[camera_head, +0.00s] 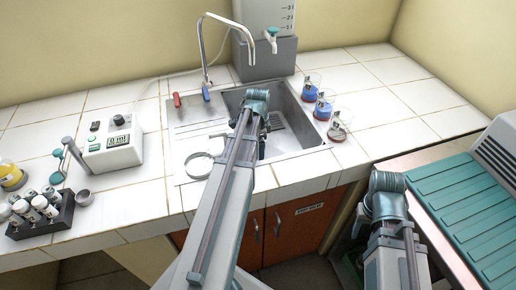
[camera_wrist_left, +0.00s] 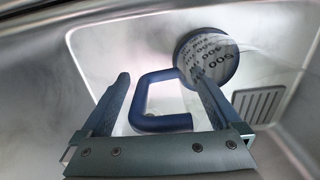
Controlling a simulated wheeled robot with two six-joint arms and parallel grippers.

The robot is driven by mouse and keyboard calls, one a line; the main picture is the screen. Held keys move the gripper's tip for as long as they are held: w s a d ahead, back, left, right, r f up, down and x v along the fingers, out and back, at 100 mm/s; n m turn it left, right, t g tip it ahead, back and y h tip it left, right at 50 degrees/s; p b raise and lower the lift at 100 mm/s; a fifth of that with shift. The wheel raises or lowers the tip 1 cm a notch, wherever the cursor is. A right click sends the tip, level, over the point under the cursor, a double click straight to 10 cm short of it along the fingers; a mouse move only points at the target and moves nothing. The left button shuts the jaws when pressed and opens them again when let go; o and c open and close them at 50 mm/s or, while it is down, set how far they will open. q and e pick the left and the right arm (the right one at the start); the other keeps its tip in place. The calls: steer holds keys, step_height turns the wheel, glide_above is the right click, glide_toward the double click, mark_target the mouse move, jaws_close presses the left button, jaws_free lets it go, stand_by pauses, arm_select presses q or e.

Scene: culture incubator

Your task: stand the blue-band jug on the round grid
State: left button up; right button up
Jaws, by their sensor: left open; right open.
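In the left wrist view, a jug (camera_wrist_left: 212,62) with printed graduations, a dark blue rim and a dark blue loop handle (camera_wrist_left: 160,123) is inside the sink. My left gripper (camera_wrist_left: 158,78) is open, with the handle showing between its fingers; whether they touch it I cannot tell. In the head view the jug is mostly hidden by my left arm. A round metal ring (camera_head: 185,163) lies on the sink's left ledge, perhaps the round grid; its mesh is too small to make out. My right gripper (camera_head: 356,222) is open and empty, low in front of the counter.
The sink (camera_head: 300,137) has a faucet (camera_head: 203,50) behind it. Three small vessels (camera_head: 309,92) with coloured contents stand to its right. A meter (camera_head: 112,147) and a vial rack (camera_head: 40,220) stand left. A teal ribbed surface (camera_head: 460,205) lies right.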

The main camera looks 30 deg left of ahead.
arm_select(q)
step_height(320, 180, up, 12)
steer(key=p, duration=1.2)
steer(key=shift+r, duration=0.15)
